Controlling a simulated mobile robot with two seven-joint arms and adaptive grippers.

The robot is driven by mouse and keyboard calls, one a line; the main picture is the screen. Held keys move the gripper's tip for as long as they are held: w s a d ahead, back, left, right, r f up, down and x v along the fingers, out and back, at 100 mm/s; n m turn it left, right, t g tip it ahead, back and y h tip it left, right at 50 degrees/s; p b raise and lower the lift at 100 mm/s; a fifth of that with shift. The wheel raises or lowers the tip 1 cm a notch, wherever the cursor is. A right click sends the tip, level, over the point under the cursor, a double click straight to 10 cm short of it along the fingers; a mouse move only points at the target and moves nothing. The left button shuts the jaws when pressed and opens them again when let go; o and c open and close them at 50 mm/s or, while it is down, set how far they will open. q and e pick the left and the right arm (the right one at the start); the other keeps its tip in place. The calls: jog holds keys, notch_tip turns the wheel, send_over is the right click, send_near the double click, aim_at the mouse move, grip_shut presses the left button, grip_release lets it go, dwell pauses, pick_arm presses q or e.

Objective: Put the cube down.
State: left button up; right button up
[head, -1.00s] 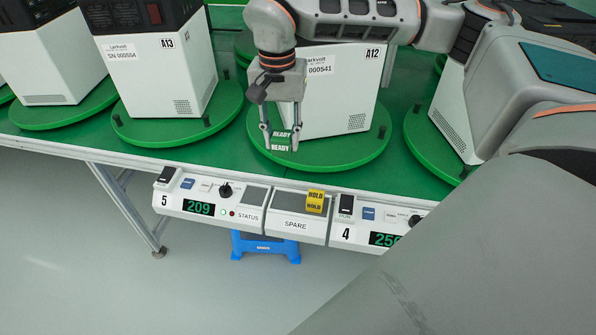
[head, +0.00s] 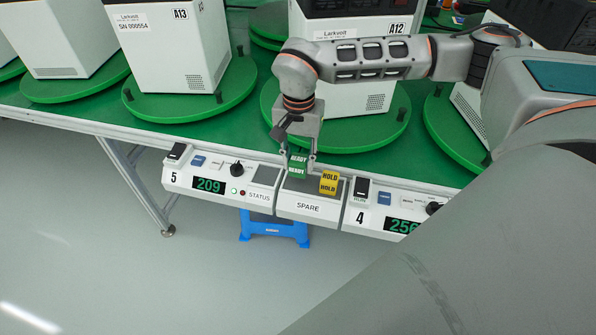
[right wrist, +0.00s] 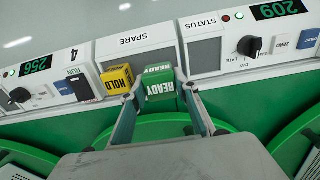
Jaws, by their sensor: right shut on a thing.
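The green cube marked READY (head: 298,166) is between the fingers of my right gripper (head: 299,172), which is shut on it. It is at the dark pad of the SPARE panel (head: 308,208), left of the yellow HOLD cube (head: 329,182). In the right wrist view, the green cube (right wrist: 160,88) shows beside the yellow cube (right wrist: 117,79), with a small gap and a fingertip between them. I cannot tell whether the green cube touches the pad. My left gripper is not in view.
Panel 5 with its STATUS pad (head: 265,175) adjoins the SPARE panel on the left; panel 4 (head: 385,207) adjoins it on the right. White machines stand on green turntables (head: 190,103) behind. A blue stool (head: 274,229) stands below the table edge.

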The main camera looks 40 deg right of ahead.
aim_at(299, 172)
notch_tip(299, 172, down, 4)
jog(key=shift+r+b, duration=0.15)
jog(key=shift+b, duration=0.2)
jog(key=shift+f, duration=0.25)
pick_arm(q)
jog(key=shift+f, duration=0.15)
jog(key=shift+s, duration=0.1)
pick_arm(e)
jog(key=o, duration=1)
jog(key=shift+f, duration=0.1)
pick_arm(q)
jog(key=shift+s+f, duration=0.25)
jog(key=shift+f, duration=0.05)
pick_arm(e)
jog(key=shift+o, duration=0.6)
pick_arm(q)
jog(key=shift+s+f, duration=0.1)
